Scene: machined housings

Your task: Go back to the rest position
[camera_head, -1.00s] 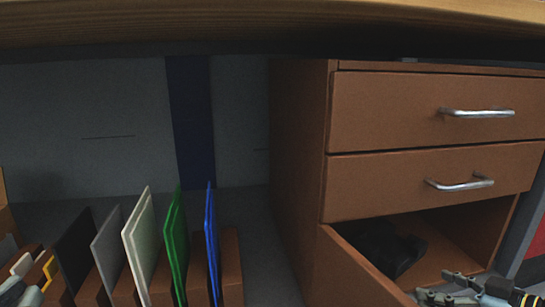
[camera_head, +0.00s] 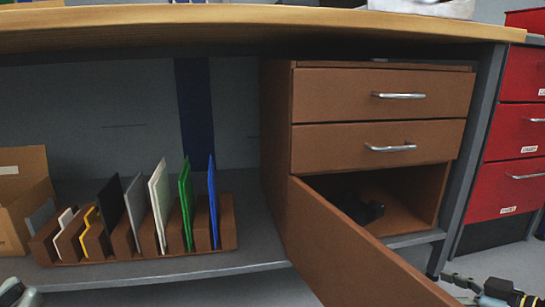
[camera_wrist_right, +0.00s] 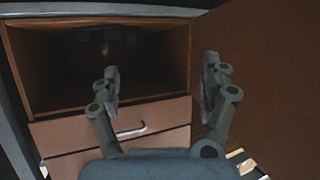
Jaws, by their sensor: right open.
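My left gripper (camera_head: 14,293) is at the bottom left corner of the head view, cut off by the frame edge, so its jaws are unclear. My right gripper (camera_head: 478,288) is at the bottom right, beside the open cabinet door. The right wrist view shows my right gripper (camera_wrist_right: 160,85) open, its two fingers well apart with nothing between them. It faces the open cabinet compartment (camera_wrist_right: 65,90).
The brown cabinet (camera_head: 380,135) has two shut drawers and an open door (camera_head: 350,245) swung out below. A dark object (camera_head: 362,208) lies inside. A slotted rack (camera_head: 125,254) holds several upright panels, with a cardboard box (camera_head: 25,185) beside it. Red drawers (camera_head: 515,130) stand at right.

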